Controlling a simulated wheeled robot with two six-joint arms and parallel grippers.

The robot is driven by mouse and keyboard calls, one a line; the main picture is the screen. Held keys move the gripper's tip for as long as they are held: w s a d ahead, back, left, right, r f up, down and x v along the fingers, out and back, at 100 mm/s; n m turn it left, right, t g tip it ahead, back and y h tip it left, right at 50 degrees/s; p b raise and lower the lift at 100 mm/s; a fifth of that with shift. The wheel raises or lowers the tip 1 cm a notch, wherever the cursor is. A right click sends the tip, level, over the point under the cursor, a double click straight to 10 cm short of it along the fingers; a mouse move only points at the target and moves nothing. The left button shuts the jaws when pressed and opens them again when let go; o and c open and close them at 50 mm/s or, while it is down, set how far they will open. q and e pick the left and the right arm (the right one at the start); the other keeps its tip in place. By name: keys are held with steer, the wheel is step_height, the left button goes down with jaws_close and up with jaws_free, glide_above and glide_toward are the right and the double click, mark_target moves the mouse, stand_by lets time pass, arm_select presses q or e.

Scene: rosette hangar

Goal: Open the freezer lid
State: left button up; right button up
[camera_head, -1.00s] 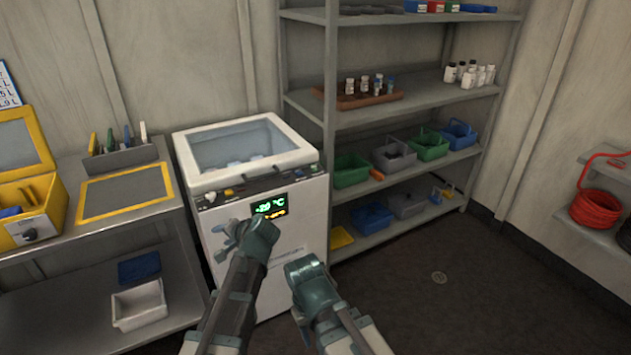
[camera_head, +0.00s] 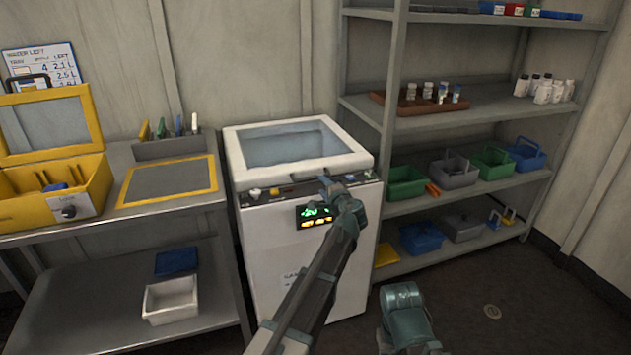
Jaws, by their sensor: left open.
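The freezer (camera_head: 272,258) is a white chest with a lit display on its front. Its lid (camera_head: 362,157) has a white rim around a glass pane and lies shut on top. My left gripper (camera_head: 328,186) is open, in front of the freezer's upper front just below the lid's front edge, right of the middle. I cannot tell whether it touches the freezer. My left arm hides part of the freezer front. My right arm shows low at the bottom, right of the freezer; its fingers are not visible.
A steel bench (camera_head: 135,228) with a yellow case (camera_head: 95,190) and a yellow-edged mat stands left of the freezer. A grey shelf rack (camera_head: 480,110) with bins and bottles stands close on the right. The floor at the lower right is clear.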

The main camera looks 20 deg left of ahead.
mark_target(314, 178)
arm_select(q)
steer(key=b+x, duration=0.1)
steer(key=x, duration=0.8)
steer(key=shift+a+b, duration=0.1)
steer(key=shift+b, duration=0.2)
jaws_close()
stand_by(1.0)
